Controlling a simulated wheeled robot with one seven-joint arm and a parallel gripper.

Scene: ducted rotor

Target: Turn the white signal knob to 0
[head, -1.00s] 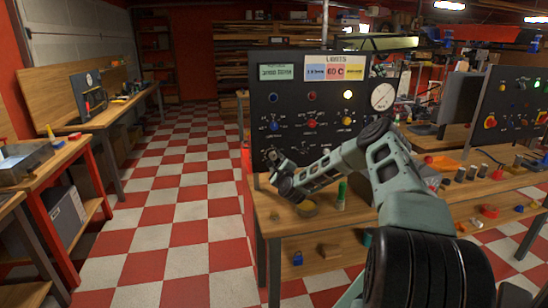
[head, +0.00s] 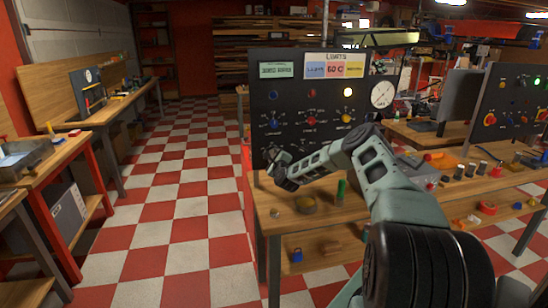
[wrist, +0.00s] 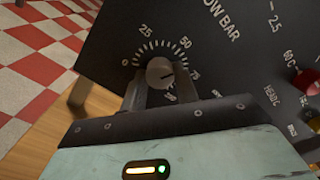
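In the head view my gripper (head: 277,164) is at the lower left of the upright control panel (head: 262,112); the knob is not clear there.
Red and yellow knobs (head: 311,120) sit higher on the panel. The checkered floor (head: 190,215) to the left is clear.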

